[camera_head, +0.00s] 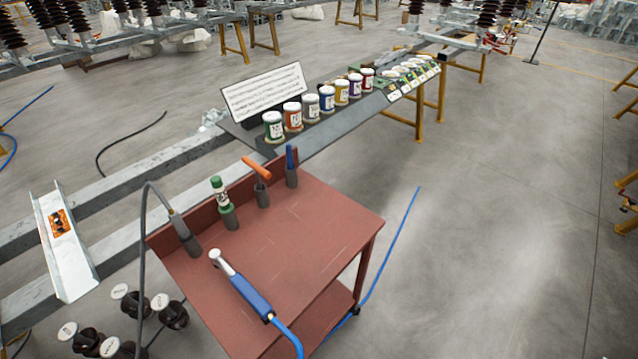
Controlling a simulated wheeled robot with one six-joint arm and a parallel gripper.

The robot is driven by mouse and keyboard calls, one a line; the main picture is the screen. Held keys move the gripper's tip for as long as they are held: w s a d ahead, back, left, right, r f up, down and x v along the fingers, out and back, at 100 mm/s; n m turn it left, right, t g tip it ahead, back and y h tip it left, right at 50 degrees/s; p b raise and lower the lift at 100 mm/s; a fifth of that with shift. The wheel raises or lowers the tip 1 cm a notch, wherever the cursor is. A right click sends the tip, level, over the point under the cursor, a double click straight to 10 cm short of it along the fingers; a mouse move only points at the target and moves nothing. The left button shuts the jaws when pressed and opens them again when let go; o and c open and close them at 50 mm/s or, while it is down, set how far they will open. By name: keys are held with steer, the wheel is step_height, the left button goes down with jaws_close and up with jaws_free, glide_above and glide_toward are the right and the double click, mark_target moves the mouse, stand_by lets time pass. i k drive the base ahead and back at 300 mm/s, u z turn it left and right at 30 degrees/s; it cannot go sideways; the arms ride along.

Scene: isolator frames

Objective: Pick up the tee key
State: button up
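A tool with an orange bar handle, which looks like the tee key (257,168), stands in a dark grey holder (263,195) near the back edge of the red cart top (310,225). Its orange bar lies slantwise across the top, and its lower part is hidden in the holder. My gripper is not in view, so its place and state do not show.
A blue hose-fed tool (248,292) lies in front. A shelf of coloured jars (327,98) is behind. Open floor (480,250) lies right.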

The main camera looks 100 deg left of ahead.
mark_target(259, 170)
steer(key=i, duration=0.4)
steer(key=u, duration=2.25)
steer(key=i, duration=1.5)
steer(key=u, duration=2.8)
steer(key=i, duration=0.55)
